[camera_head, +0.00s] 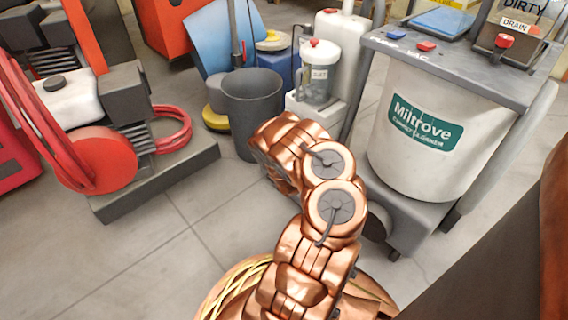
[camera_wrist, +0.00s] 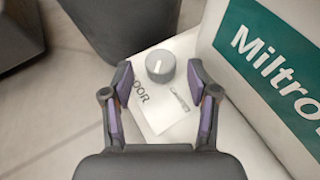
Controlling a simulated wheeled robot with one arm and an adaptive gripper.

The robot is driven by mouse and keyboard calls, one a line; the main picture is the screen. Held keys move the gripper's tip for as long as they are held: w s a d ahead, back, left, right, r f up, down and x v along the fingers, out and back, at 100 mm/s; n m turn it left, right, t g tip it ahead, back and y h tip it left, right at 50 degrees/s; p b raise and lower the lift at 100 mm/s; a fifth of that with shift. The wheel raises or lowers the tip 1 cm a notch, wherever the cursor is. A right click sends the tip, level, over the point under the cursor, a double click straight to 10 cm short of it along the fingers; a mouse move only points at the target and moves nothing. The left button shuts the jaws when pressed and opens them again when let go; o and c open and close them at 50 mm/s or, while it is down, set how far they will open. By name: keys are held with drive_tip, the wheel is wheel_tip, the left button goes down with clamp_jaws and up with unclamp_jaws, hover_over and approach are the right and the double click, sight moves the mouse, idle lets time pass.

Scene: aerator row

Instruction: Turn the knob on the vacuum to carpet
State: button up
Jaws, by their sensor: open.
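The vacuum (camera_head: 430,95) is a big off-white tank with a green Miltrove label, at the right in the head view. Its white side with the green label (camera_wrist: 272,55) fills the right of the wrist view. A round grey knob (camera_wrist: 160,66) with a white pointer line sits on a white panel (camera_wrist: 158,108). Letters reading "OOR" show left of the knob's lower side; a second word to the right is too small to read surely. My gripper (camera_wrist: 159,72) is open, its fingers on either side of the knob, apart from it. In the head view my arm hides the knob and gripper.
A grey bin (camera_head: 252,100) stands behind my arm. A red compressor-like machine (camera_head: 100,150) is at the left. A white canister unit (camera_head: 318,75) stands beside the vacuum. Bare tiled floor (camera_head: 160,250) lies at the lower left.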

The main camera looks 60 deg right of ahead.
drive_tip(key=shift+s+a+r, duration=0.4)
drive_tip(key=shift+s, duration=0.1)
drive_tip(key=shift+v, duration=4.55)
